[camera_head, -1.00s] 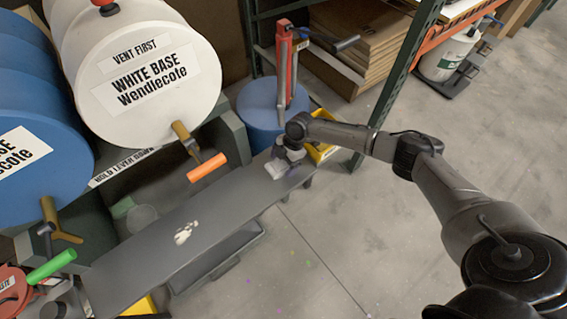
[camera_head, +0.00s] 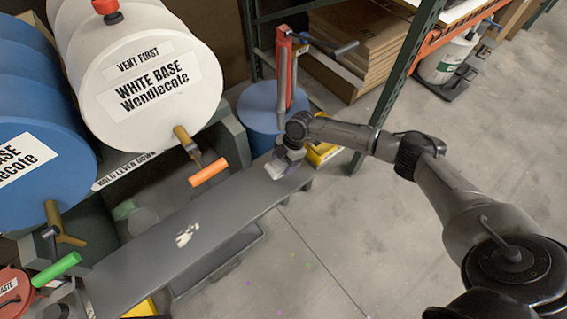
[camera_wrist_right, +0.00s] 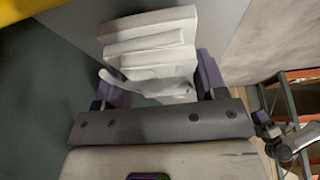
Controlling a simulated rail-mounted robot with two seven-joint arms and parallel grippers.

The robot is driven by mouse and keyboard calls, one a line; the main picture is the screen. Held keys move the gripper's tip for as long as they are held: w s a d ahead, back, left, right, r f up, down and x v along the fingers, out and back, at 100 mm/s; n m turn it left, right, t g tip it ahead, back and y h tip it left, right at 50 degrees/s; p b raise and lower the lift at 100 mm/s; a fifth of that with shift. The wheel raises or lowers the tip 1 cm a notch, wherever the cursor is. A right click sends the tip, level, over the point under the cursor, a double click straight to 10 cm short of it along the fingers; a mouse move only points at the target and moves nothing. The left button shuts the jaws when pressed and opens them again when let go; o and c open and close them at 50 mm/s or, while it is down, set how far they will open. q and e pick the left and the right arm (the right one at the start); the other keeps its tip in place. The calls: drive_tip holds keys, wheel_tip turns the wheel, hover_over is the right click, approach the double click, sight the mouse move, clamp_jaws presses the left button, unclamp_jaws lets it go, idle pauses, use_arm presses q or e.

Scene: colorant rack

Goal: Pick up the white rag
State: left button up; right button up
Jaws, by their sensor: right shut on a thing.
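The white rag (camera_wrist_right: 150,45) lies folded in the right wrist view, between the two purple fingers of my right gripper (camera_wrist_right: 160,82). In the head view the rag (camera_head: 276,169) is a small pale patch at the far right end of the grey bench (camera_head: 225,210). My right gripper (camera_head: 284,160) is there, pointing down, shut on the rag. One fold of the rag is bunched between the fingers. Whether the rag touches the bench is hard to tell. My left gripper is not in view.
A white splash (camera_head: 186,235) marks the bench. A white drum (camera_head: 150,85) and a blue drum (camera_head: 35,165) have taps with orange (camera_head: 208,172) and green (camera_head: 55,268) handles above the bench. A blue barrel (camera_head: 262,108) and a green rack post (camera_head: 402,85) stand near my right gripper.

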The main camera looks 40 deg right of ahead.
wheel_tip(320, 180, up, 2)
drive_tip(key=shift+r+p, duration=0.1)
drive_tip(key=shift+p, duration=0.25)
drive_tip(key=s+a+r+p, duration=0.2)
drive_tip(key=s+r+p, duration=0.3)
drive_tip(key=s, duration=0.6)
drive_tip(key=shift+s+a+r, duration=0.15)
drive_tip(key=shift+a+r, duration=0.25)
drive_tip(key=shift+r, duration=0.3)
drive_tip(key=o, duration=0.4)
drive_tip(key=shift+c, duration=1.6)
